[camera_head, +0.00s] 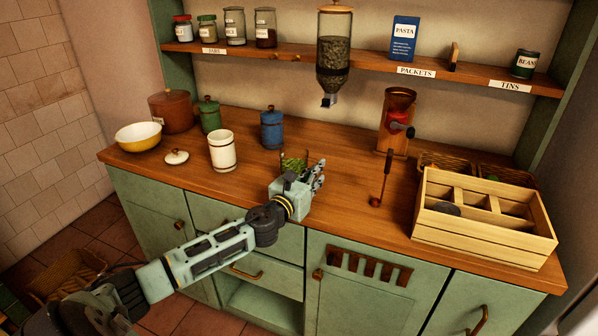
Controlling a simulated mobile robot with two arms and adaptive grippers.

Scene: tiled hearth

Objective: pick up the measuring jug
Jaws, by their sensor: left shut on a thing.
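A small greenish, see-through vessel (293,162), which looks like the measuring jug, is at the front middle of the wooden counter. Most of it is hidden behind my left gripper (318,177), so its handle and base cannot be made out. My left arm reaches in from the lower left, over the counter's front edge. The left gripper is shut on the vessel. I cannot tell whether the vessel touches the counter. My right gripper is not in view.
A white canister (222,152), its loose lid (176,157), a blue canister (271,130) and a yellow bowl (138,137) stand to the left. A long-handled tool (385,177), a grinder (396,128) and a wooden divided crate (482,240) are to the right.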

